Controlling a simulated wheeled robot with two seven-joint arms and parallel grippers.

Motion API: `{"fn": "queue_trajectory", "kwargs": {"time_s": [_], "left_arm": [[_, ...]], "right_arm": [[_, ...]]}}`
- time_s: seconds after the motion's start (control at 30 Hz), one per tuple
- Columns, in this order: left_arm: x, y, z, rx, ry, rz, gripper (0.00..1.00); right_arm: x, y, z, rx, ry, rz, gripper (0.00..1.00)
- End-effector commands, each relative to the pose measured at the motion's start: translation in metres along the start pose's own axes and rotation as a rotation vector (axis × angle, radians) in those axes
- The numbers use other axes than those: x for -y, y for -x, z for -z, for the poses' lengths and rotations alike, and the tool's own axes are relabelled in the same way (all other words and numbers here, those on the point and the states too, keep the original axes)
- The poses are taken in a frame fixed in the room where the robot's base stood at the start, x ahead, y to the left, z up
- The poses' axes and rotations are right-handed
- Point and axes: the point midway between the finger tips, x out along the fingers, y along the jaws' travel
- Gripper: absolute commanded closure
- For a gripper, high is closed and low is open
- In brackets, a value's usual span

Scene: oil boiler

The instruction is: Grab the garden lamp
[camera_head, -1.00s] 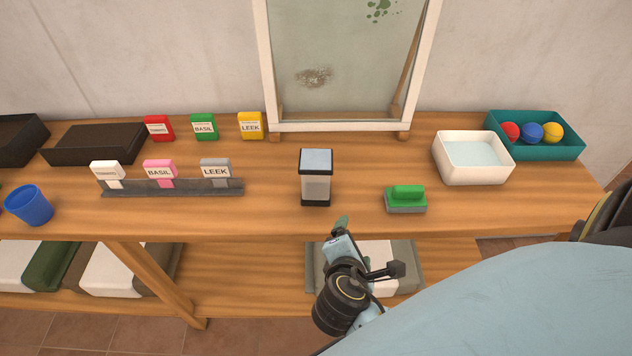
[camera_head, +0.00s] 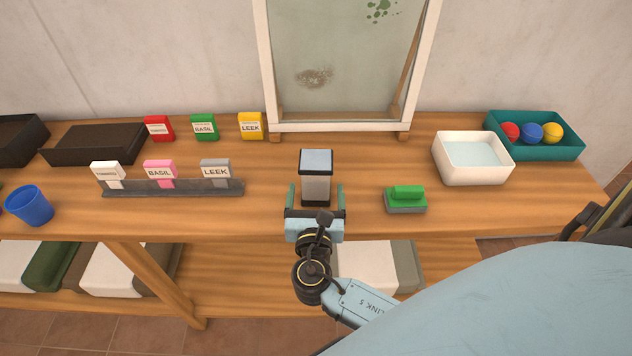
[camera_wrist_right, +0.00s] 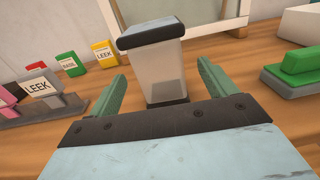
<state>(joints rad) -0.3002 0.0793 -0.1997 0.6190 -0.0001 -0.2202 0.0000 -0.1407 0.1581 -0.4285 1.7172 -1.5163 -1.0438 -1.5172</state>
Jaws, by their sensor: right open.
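The garden lamp (camera_head: 316,178) stands upright on the wooden table, a small box-shaped lantern with a dark-edged cap, a pale translucent body and a dark base. It also shows in the right wrist view (camera_wrist_right: 154,68), straight ahead of the gripper. My right gripper (camera_head: 315,192) is open at the table's front, with its green fingers on either side of the lamp's lower part. In the right wrist view the fingers (camera_wrist_right: 158,88) stand apart, with a visible gap on each side of the lamp. My left gripper is not in view.
A green scrubbing brush (camera_head: 405,198) lies right of the lamp. A white basin (camera_head: 472,170) and a teal tray with balls (camera_head: 568,151) stand farther right. A rack with plant labels (camera_head: 130,189) is on the left. A framed pane (camera_head: 342,127) stands behind the lamp.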

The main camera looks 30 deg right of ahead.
Motion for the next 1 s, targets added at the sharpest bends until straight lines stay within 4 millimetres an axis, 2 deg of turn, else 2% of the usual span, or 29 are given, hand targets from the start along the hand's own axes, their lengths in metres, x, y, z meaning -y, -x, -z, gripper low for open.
{"fn": "queue_trajectory", "kwargs": {"time_s": [0.17, 0.43, 0.73, 0.77, 1.0], "left_arm": [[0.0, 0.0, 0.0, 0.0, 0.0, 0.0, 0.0], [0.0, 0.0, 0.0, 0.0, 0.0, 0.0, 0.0], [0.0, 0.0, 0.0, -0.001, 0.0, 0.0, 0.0], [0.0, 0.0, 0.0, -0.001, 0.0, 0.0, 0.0], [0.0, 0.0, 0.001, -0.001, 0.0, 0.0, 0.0]], "right_arm": [[0.0, -0.013, 0.0, 0.001, -0.001, 0.001, 0.16], [-0.001, -0.051, -0.001, 0.001, -0.002, 0.001, 0.16], [-0.001, -0.058, 0.0, -0.003, -0.004, 0.001, 0.16], [-0.001, -0.058, 0.0, -0.003, -0.004, 0.001, 0.18], [-0.001, -0.057, 0.0, -0.003, -0.003, 0.001, 0.49]]}}
